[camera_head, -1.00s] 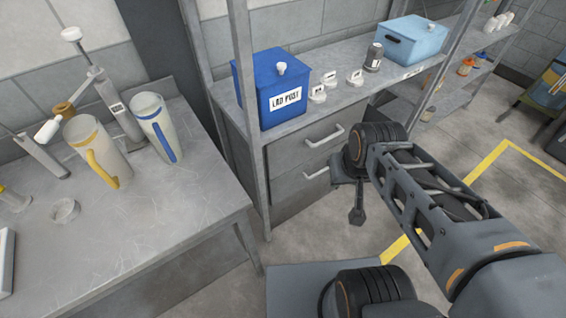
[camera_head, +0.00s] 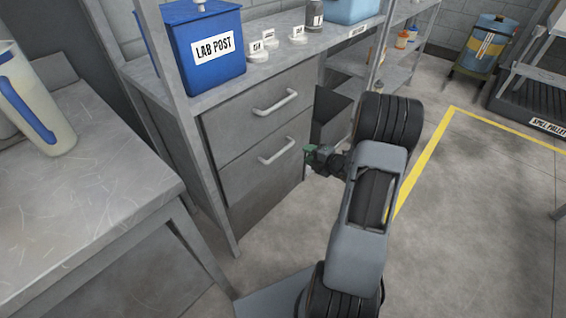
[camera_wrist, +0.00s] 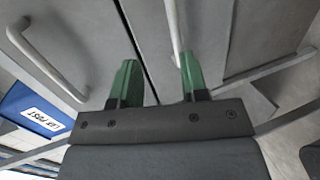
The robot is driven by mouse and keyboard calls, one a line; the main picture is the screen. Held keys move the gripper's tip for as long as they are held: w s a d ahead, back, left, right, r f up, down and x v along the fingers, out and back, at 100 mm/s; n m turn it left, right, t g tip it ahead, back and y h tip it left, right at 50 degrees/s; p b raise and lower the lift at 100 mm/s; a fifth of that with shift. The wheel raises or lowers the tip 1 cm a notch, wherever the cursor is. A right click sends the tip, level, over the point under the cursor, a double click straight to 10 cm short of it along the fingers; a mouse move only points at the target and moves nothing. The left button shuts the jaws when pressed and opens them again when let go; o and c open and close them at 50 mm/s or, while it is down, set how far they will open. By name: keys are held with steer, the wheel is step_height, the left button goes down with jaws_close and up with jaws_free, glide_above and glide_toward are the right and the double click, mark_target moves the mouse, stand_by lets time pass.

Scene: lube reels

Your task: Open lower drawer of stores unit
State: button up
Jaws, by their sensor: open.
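The grey stores unit has two drawers, both with fronts flush and shut. The lower drawer (camera_head: 250,185) has a pale bar handle (camera_head: 278,150). The upper drawer (camera_head: 240,125) has a matching handle (camera_head: 275,102). My gripper (camera_head: 307,150) is just right of the lower handle in the head view, its green fingertips small and partly hidden by the wrist. In the wrist view my gripper (camera_wrist: 158,78) is open and empty. The lower handle (camera_wrist: 172,30) shows between the lines of the two fingers, nearer the right one. Contact cannot be told. The upper handle (camera_wrist: 45,62) lies farther left.
A grey bench (camera_head: 90,160) with a jug (camera_head: 35,105) is at left. The floor (camera_head: 460,220) at right is clear, with a yellow line.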

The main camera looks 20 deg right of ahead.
mark_target(284, 151)
steer(key=shift+n+y, duration=0.7)
steer(key=shift+y, duration=0.1)
steer(key=f+b+x, duration=0.1)
steer(key=x, duration=0.3)
steer(key=b+x, duration=0.1)
steer(key=x, duration=0.3)
steer(key=f+b+x, duration=0.1)
steer(key=x, duration=0.4)
steer(key=shift+s+a+f, duration=0.15)
steer(key=shift+s+f, duration=0.15)
steer(key=shift+f, duration=0.05)
jaws_close()
